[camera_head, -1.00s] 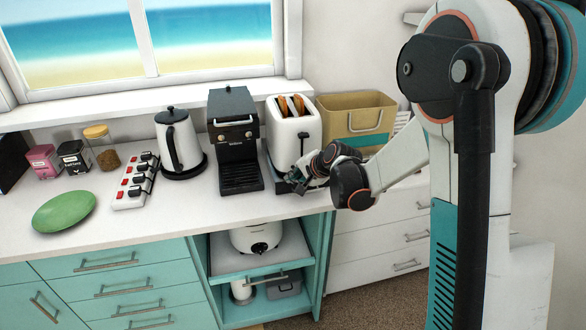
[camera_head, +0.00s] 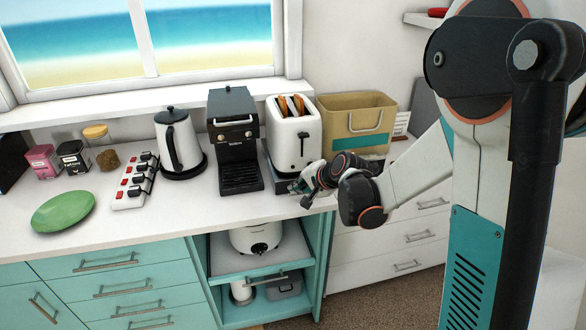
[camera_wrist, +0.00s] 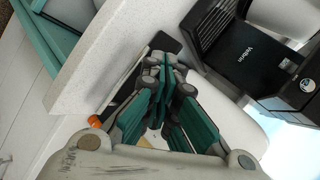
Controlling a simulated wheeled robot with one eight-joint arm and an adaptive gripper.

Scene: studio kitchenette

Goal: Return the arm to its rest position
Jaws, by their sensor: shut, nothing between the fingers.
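My gripper (camera_head: 300,193) is in the head view at the front edge of the counter, just in front of the white toaster (camera_head: 294,135). In the wrist view my gripper's teal-and-grey fingers (camera_wrist: 168,112) are drawn together, with nothing seen held between them. My arm reaches in from the right of the head view and is bent, its wrist low near the counter's edge. The toaster stands upright with toast slices (camera_head: 292,105) showing in its slots.
A black coffee machine (camera_head: 235,135), a kettle (camera_head: 180,145), a power strip (camera_head: 135,182) and a green plate (camera_head: 63,211) stand on the counter (camera_head: 190,205). A tan bin (camera_head: 345,120) is behind my wrist. An open shelf holds a white cooker (camera_head: 256,238). Floor at lower right is clear.

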